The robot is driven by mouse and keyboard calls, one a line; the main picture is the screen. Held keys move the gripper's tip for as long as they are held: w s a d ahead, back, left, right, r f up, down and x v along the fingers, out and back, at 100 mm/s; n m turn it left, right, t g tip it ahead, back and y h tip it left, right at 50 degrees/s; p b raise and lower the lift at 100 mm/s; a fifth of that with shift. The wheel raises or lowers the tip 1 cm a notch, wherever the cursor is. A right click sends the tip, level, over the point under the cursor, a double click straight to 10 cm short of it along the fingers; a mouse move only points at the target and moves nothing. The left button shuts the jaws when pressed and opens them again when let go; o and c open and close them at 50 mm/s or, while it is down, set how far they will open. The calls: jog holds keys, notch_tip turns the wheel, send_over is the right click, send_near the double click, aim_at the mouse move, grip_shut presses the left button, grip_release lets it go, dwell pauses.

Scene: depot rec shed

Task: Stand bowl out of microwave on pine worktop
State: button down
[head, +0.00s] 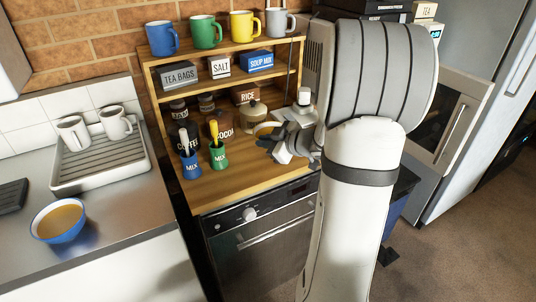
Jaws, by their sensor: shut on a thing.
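My gripper (274,146) is above the right part of the pine worktop (232,186). It is shut on a bowl (266,129), of which only a tan patch and part of the rim show beside the fingers. My arm and the fingers hide the rest. I cannot tell whether the bowl touches the worktop. The microwave is not clearly seen; a white appliance with an open door (462,118) stands at the right, partly behind my arm.
A blue mix pot (190,165), a green mix pot (219,155) and a cocoa jar (222,129) stand left of my gripper. Shelves above hold boxes and mugs. A blue bowl (58,221) sits on the steel counter (110,215). The worktop's front is clear.

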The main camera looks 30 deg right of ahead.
jog(key=shift+s+f, duration=0.1)
jog(key=shift+f, duration=0.45)
notch_tip(320, 180, down, 3)
jog(key=shift+d+b, duration=0.1)
jog(key=shift+b, duration=0.35)
jog(key=shift+r, duration=0.1)
jog(key=c, duration=1.5)
grip_release()
jog(key=shift+c, duration=0.2)
